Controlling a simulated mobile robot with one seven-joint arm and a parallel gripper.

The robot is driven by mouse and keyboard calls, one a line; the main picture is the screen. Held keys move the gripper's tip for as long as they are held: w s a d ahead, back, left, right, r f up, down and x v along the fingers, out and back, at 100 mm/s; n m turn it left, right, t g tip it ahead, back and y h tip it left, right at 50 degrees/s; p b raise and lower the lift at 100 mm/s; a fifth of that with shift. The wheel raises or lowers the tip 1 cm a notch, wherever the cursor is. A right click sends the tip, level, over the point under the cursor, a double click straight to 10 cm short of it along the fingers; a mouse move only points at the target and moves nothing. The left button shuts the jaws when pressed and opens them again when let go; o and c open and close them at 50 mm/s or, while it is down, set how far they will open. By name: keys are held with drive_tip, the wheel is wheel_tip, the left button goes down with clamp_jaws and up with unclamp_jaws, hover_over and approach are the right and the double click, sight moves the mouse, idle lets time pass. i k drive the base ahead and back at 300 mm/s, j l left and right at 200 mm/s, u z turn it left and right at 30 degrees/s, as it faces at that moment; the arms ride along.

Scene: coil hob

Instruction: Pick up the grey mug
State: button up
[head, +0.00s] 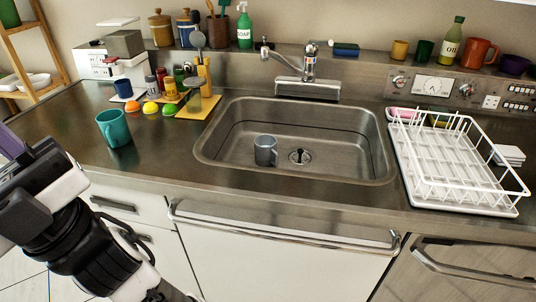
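The grey mug (265,150) stands upright in the steel sink basin (225,140), just left of the drain (299,157). Its handle is on its right side. My arm shows at the lower left, in front of the counter and well apart from the mug. The fingertips of my gripper cannot be made out, so its opening does not show.
A teal mug (114,128) stands on the counter left of the sink. The faucet (309,65) rises behind the basin. A white dish rack (453,165) stands at the right. A metal rail (283,233) runs along the cabinet front.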

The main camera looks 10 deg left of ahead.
sight(266, 153)
drive_tip(key=l+u, duration=0.55)
drive_tip(key=u, duration=0.15)
drive_tip(key=i, duration=1)
drive_tip(key=u, duration=0.05)
